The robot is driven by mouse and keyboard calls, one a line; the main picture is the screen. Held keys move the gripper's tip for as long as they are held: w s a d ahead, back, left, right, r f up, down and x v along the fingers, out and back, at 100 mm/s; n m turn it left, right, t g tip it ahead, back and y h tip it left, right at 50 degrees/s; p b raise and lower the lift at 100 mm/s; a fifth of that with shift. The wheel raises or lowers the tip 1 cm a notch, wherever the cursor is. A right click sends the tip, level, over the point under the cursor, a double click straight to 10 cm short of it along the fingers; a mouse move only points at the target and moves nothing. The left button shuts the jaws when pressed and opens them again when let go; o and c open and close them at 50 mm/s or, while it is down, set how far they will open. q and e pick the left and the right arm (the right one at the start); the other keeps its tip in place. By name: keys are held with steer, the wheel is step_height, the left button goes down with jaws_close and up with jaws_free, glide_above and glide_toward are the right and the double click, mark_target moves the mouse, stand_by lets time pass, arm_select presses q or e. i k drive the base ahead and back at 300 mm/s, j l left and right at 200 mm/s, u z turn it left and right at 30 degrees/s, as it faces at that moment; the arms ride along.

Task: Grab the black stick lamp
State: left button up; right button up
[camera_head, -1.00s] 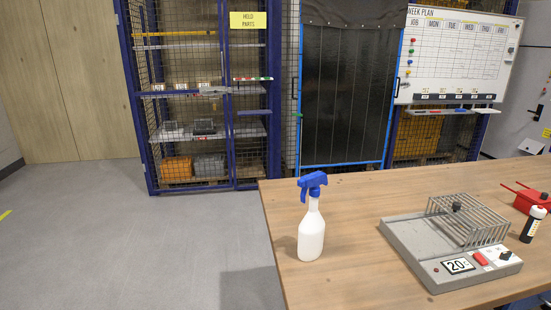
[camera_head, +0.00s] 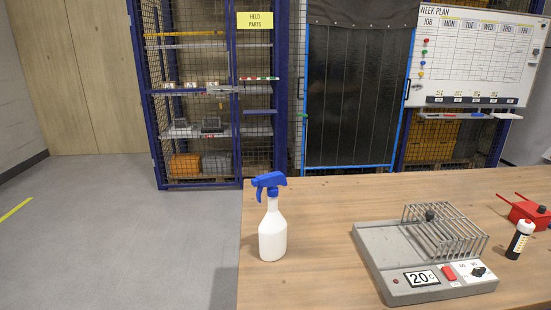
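A short upright stick with a black body, a pale label and a white top (camera_head: 518,241) stands on the wooden table (camera_head: 330,205) at the right. It looks like the black stick lamp. It stands just right of the grey jig (camera_head: 378,252) and in front of a red object. Neither of my grippers shows in the head view.
The jig has a wire cage (camera_head: 445,232), a "20" display and a red switch. A white spray bottle with a blue head (camera_head: 272,230) stands near the table's left edge. A red box with handles (camera_head: 527,213) lies behind the stick. Caged shelves (camera_head: 205,100) stand beyond the table.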

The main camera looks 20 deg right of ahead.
mark_target(525, 230)
steer(key=k+l, duration=0.1)
steer(key=l, duration=0.3)
steer(key=k+l, duration=0.1)
steer(key=l, duration=0.35)
steer(key=k+l, duration=0.1)
steer(key=l, duration=0.3)
steer(key=k+l, duration=0.1)
steer(key=l, duration=0.35)
steer(key=u, duration=0.05)
